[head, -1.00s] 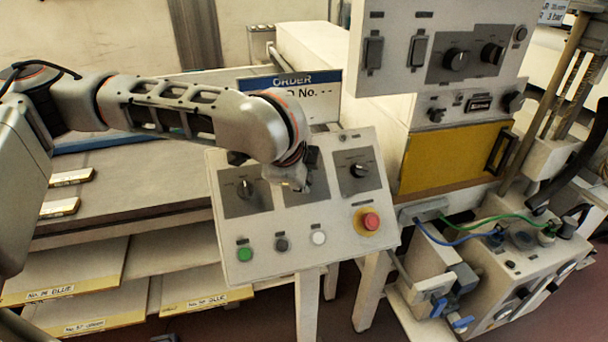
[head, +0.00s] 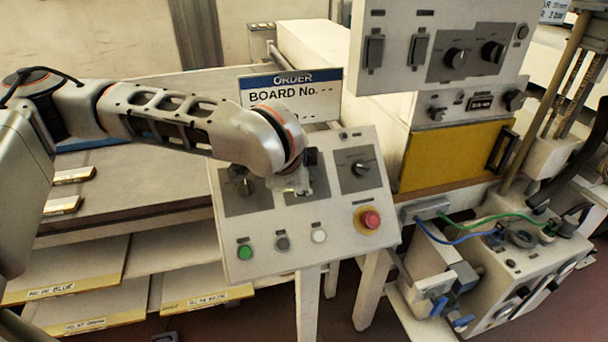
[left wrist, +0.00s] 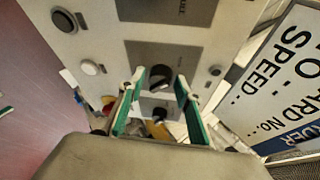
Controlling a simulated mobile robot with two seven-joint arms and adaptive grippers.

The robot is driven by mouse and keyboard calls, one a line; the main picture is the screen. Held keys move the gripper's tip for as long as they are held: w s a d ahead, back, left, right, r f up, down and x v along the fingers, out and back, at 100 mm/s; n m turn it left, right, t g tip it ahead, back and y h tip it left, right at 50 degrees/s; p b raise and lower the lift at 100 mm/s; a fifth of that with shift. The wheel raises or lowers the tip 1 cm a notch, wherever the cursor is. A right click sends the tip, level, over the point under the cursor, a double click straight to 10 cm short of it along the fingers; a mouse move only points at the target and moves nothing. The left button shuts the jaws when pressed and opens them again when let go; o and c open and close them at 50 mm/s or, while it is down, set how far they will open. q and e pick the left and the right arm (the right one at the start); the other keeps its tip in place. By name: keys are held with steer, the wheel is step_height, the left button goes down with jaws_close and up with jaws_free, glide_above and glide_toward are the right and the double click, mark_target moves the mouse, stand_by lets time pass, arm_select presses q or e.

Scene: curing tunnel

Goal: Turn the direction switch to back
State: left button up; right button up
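A tilted control panel (head: 330,239) carries three dark rotary switches on grey plates; their labels are too small to read, so I cannot tell which is the direction switch. The left switch (head: 245,185) and right switch (head: 359,169) show in the head view. The middle switch is hidden there behind my left gripper (head: 294,184). In the left wrist view, the middle switch (left wrist: 160,79) appears between the two green-padded fingers of my left gripper (left wrist: 159,76). These fingers are open, with gaps beside the knob; I cannot tell their depth over it. My right gripper is out of view.
Below the switches are a green button (head: 245,253), a black button (head: 282,244), a white button (head: 319,237) and a red emergency stop (head: 371,220). An order sign (head: 290,97) stands behind the panel. An upper control box (head: 440,50) overhangs at the right.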

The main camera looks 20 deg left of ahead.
arm_select(q)
steer(key=shift+r, duration=0.2)
steer(key=v, duration=1.1)
steer(key=shift+s+r, duration=0.15)
steer(key=shift+s, duration=0.15)
